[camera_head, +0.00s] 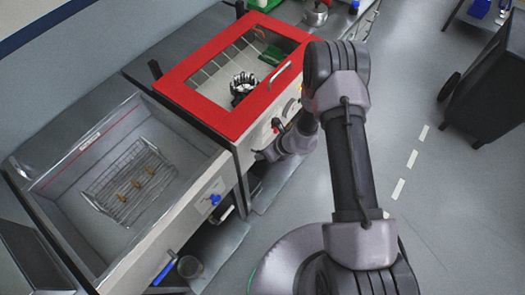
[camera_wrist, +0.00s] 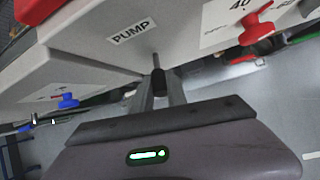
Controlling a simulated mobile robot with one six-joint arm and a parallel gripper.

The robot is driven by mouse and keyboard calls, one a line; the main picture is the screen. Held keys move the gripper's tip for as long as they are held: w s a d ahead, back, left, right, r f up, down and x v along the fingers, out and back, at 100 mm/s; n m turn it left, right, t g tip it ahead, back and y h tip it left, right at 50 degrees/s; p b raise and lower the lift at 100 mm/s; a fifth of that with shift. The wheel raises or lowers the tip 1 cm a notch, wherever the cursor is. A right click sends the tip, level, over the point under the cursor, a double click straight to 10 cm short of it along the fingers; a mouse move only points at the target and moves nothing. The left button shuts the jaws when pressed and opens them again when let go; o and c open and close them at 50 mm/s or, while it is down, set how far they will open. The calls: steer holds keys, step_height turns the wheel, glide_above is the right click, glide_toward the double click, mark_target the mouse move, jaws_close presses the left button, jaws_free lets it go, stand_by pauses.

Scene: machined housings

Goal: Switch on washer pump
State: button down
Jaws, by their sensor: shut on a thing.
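The washer is a cabinet with a red-framed window lid (camera_head: 185,95), shut, with a dark part visible inside. In the wrist view a "PUMP" label (camera_wrist: 131,31) sits on its pale front panel. Just below the label a thin metal switch lever (camera_wrist: 155,44) with a dark lower part sticks out. My gripper (camera_wrist: 158,84) is at this lever, its two fingers closed around the dark part. In the head view my gripper (camera_head: 268,153) is at the washer's front panel, partly hidden by my wrist.
A red knob (camera_wrist: 257,27) near a "40" marking and a blue knob (camera_wrist: 67,101) flank the lever. Left of the washer is an open basin (camera_head: 60,185) with a wire basket (camera_head: 128,180) holding brass parts. A dark cart (camera_head: 485,90) stands right; the floor between is clear.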

steer(key=shift+w+a+r+g+h+p, duration=0.1)
steer(key=shift+a+r+g+h+p, duration=0.05)
steer(key=shift+r+g+h+p, duration=0.35)
steer(key=shift+f, duration=0.2)
steer(key=c, duration=1.3)
jaws_free()
steer(key=p+v, duration=0.4)
steer(key=v, duration=1.3)
steer(key=shift+r, duration=0.2)
